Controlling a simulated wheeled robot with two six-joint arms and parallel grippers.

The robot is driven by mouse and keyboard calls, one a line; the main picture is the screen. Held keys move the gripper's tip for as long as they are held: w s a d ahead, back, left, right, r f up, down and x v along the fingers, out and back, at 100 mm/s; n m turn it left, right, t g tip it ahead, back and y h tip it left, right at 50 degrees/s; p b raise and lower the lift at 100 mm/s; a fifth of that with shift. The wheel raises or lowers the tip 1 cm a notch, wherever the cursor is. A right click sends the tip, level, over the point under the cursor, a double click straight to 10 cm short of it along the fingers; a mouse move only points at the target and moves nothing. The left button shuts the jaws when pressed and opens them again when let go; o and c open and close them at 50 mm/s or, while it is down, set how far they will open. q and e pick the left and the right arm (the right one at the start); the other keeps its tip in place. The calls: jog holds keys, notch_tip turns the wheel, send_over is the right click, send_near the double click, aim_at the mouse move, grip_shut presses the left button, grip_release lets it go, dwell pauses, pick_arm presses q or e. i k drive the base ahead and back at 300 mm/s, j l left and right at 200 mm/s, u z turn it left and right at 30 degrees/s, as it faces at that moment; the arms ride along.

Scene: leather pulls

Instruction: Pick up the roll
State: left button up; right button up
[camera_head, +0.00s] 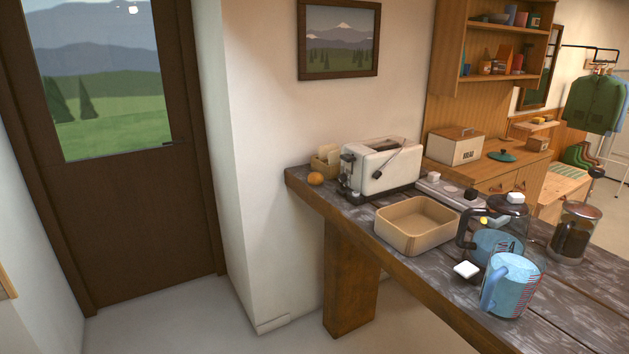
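A small round orange-brown thing (315,179), which looks like the roll, sits at the far left end of the dark wooden counter (352,213). It rests on the counter top close to its left edge, just left of the white toaster (381,167). It is too small to make out its surface clearly. Neither of my grippers shows in the head view.
A box with bread slices (326,164) stands behind the roll. An empty tan tray (413,240) is in front of the toaster.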

aim_at(313, 178)
jog(key=i+j+z, duration=0.1)
jog(key=z, duration=0.35)
jog(key=i+j+z, duration=0.1)
jog(key=z, duration=0.3)
jog(key=j+z, duration=0.3)
jog(key=z, duration=0.15)
jog(key=i, duration=0.05)
